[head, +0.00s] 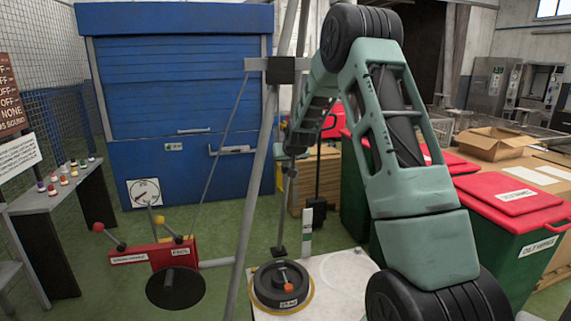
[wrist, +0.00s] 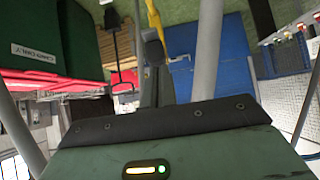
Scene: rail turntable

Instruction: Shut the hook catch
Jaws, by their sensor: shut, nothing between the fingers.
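I cannot make out the hook catch clearly in either view. In the head view a thin dark hanging rod (head: 280,210) runs down below the tripod head (head: 281,69), with a wider dark lower end above a round black weight (head: 281,285). My gripper (head: 291,168) points down in front of the blue shutter, near the top of this rod. Its fingers are small and dark there; whether they touch the rod I cannot tell. In the wrist view the shut, empty gripper (wrist: 153,45) shows beyond my green hand.
Grey tripod legs (head: 252,190) stand close to my arm. A red lever box (head: 152,254) is at the lower left. Red-lidded bins (head: 510,200) stand right, a shelf with small bottles (head: 62,190) left. Green floor before the blue shutter (head: 185,90) is mostly clear.

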